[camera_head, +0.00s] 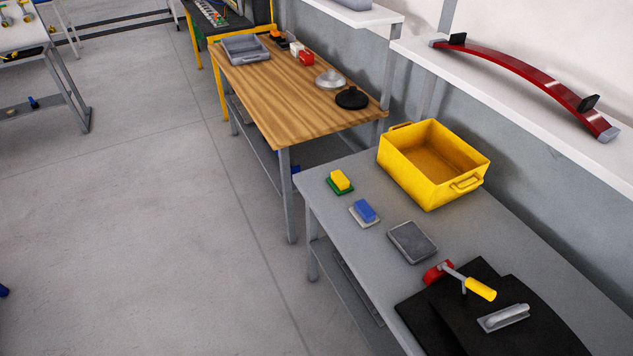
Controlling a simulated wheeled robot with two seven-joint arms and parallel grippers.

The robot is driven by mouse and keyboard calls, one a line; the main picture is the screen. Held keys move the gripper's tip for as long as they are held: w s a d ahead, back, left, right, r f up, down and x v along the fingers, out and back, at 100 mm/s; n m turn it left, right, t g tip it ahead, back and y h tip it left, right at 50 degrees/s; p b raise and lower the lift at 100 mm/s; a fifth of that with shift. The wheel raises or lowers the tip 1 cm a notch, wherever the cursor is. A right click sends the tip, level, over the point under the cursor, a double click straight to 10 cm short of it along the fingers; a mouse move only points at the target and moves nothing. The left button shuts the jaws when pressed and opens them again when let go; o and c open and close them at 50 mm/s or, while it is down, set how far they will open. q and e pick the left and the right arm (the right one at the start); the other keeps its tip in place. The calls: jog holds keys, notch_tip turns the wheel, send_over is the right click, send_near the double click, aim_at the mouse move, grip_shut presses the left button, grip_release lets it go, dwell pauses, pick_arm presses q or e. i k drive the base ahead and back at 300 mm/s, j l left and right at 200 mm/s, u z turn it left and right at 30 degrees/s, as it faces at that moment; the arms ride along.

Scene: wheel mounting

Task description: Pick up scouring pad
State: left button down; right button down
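Several pad-like things lie on the grey table (328,211). A yellow block on a green base (340,182) is near the table's far left corner. A blue block on a whitish base (364,212) lies a little nearer. A flat dark grey rectangular pad (411,242) lies nearer still, to the right of the blue one. I cannot tell for sure from looks alone which of these is the scouring pad. All three lie apart, with nothing covering them. Neither of my grippers shows in the view.
A yellow crate (417,182) stands behind the pads. Black sheets (465,310) lie at the near end, with a yellow-handled red roller (480,288) and a grey-handled tool (503,318). A wooden table (290,105) stands beyond. Open floor lies to the left.

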aim_at(340, 185)
jog(key=i+j+z, duration=0.1)
jog(key=z, duration=0.35)
jog(key=i+j+z, duration=0.2)
jog(key=z, duration=0.3)
